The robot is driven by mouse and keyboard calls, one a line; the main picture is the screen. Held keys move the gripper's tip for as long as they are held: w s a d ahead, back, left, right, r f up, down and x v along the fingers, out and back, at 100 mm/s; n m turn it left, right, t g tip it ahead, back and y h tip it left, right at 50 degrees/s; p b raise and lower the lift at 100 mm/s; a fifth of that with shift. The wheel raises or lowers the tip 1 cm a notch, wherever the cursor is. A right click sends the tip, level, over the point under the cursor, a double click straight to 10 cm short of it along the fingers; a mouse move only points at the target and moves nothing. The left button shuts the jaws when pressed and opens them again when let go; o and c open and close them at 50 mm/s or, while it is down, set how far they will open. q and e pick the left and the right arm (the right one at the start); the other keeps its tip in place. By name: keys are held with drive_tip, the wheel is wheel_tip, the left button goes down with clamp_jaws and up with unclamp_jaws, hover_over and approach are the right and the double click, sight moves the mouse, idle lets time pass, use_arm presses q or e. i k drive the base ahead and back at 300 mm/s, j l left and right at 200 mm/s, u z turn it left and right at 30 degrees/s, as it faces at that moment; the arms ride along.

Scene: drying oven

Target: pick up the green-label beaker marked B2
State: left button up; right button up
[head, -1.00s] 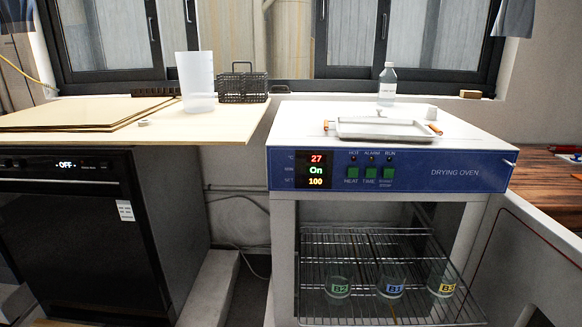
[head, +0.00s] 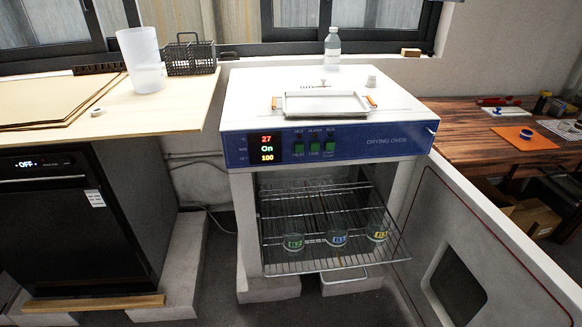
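The green-label beaker (head: 293,242) stands upright at the left of the front row on the oven's wire rack (head: 330,265). Its label is blurred now, but B2 was readable earlier. A blue-label beaker (head: 337,238) stands to its right, and a yellow-label beaker (head: 378,233) is at the far right of the row. The drying oven (head: 330,150) has its door (head: 480,240) swung open to the right. Its display shows 27, On and 100. Neither of my grippers is in view.
The left counter (head: 150,110) holds a white pitcher (head: 140,52) and a dark wire basket (head: 190,57). A wooden table (head: 480,150) is at the right.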

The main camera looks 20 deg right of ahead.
sight(293, 232)
drive_tip(key=z, duration=1)
drive_tip(key=k+l+u, duration=0.1)
drive_tip(key=k, duration=0.4)
drive_tip(key=k+l, duration=0.15)
drive_tip(key=k, duration=0.35)
drive_tip(key=l+u, duration=0.05)
